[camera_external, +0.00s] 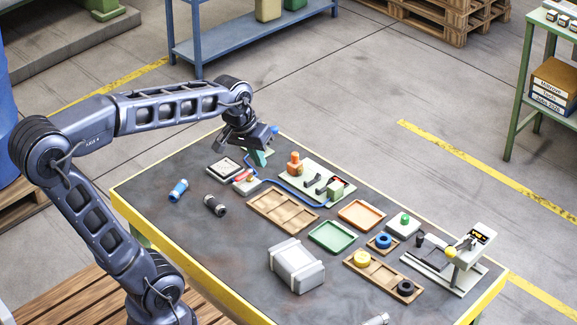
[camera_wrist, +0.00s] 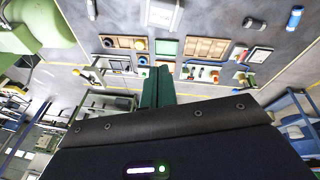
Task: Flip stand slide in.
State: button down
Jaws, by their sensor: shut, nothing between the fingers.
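A blue cylinder (camera_external: 178,190) and a dark cylinder with light ends (camera_external: 215,205) lie on their sides at the table's left. In the wrist view the blue cylinder (camera_wrist: 294,18) and dark cylinder (camera_wrist: 256,23) show at the top right. A square framed plate (camera_external: 224,170) lies behind them. A pale fixture board (camera_external: 318,172) carries an orange knob and dark clips. My gripper (camera_external: 263,158), with teal fingers, is above the table's back edge, between the plate and the fixture board. It is shut and empty. Its fingers (camera_wrist: 158,87) also show in the wrist view.
The brown compartment tray (camera_external: 283,212), orange tray (camera_external: 362,214), green tray (camera_external: 332,237) and grey box (camera_external: 296,267) occupy the middle. A press-like stand (camera_external: 467,258) is at the right. A blue cable (camera_external: 290,190) runs near the fixture. The table's front left is clear.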

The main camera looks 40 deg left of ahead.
jog(key=w+d+f+n+g+h, duration=0.1)
jog(key=w+d+f+n, duration=0.1)
jog(key=w, duration=0.7)
jog(key=w+d+f+n+g, duration=0.1)
jog(key=w+d+f+n, duration=0.15)
jog(key=w, duration=0.65)
jog(key=w+d+f+n+g+h, duration=0.1)
jog(key=w+d+f+n, duration=0.15)
jog(key=w, duration=0.65)
jog(key=w+d+f+n, duration=0.2)
jog(key=w+d+f, duration=0.1)
jog(key=w+f, duration=0.6)
jog(key=w+d+f+n+g+h, duration=0.1)
jog(key=w+d+f+n, duration=0.2)
jog(key=w+f, duration=0.5)
notch_tip(320, 180, down, 4)
jog(key=shift+w+f+g, duration=0.25)
jog(key=shift+w+g, duration=0.05)
jog(key=shift+w, duration=0.1)
jog(key=shift+d, duration=0.1)
